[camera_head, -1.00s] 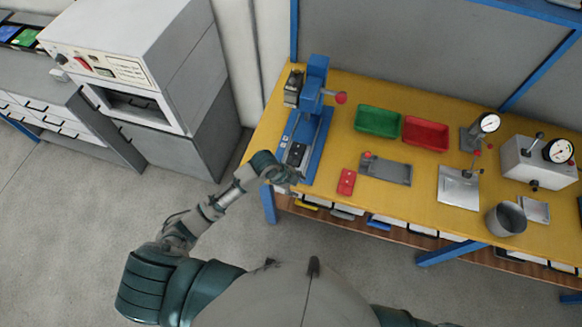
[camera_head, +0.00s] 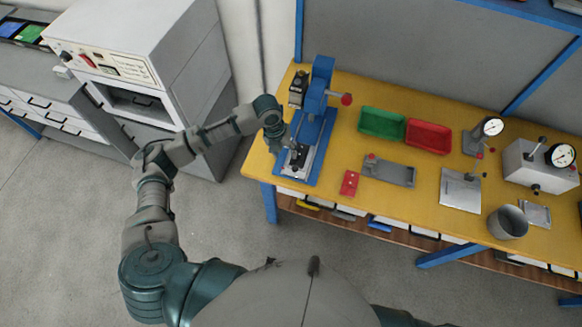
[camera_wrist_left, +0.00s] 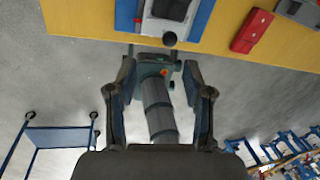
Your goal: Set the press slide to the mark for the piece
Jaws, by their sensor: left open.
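The blue press (camera_head: 318,95) stands at the left end of the yellow bench, with a red-knobbed lever. My left gripper (camera_head: 288,143) is over the press base. The slide's mark is too small to read. A red piece (camera_head: 350,183) lies right of the press. My right gripper is out of view.
Green (camera_head: 381,123) and red (camera_head: 428,136) trays stand right of the press. A grey fixture (camera_head: 390,171), a metal plate (camera_head: 460,190), gauges and a metal cup (camera_head: 507,221) are farther right. A grey cabinet oven (camera_head: 140,65) stands left of the bench.

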